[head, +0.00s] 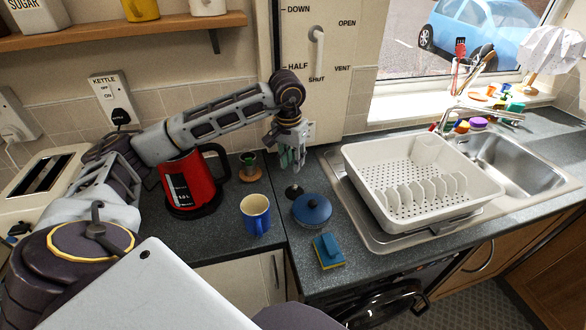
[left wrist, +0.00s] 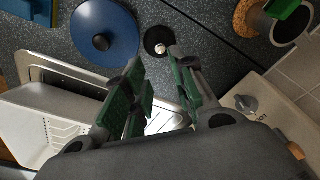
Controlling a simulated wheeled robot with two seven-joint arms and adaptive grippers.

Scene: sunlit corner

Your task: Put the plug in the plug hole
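The plug, a flat black disc with a small shiny knob (head: 293,191), lies on the dark worktop left of the blue lid. It also shows in the left wrist view (left wrist: 158,41), just beyond my fingertips. My left gripper (head: 292,160) is above and behind the plug, apart from it. In the left wrist view its green-padded fingers (left wrist: 158,62) are spread with nothing between them. The steel sink basin (head: 510,165) is at the right. I cannot make out the plug hole. My right gripper is not in view.
A blue lidded pot (head: 312,210), blue sponge (head: 328,251) and blue mug (head: 256,214) stand near the plug. A red kettle (head: 190,184) is left; a small pot on a cork mat (head: 250,176) is behind. A white dish rack (head: 420,185) lies between the plug and the basin.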

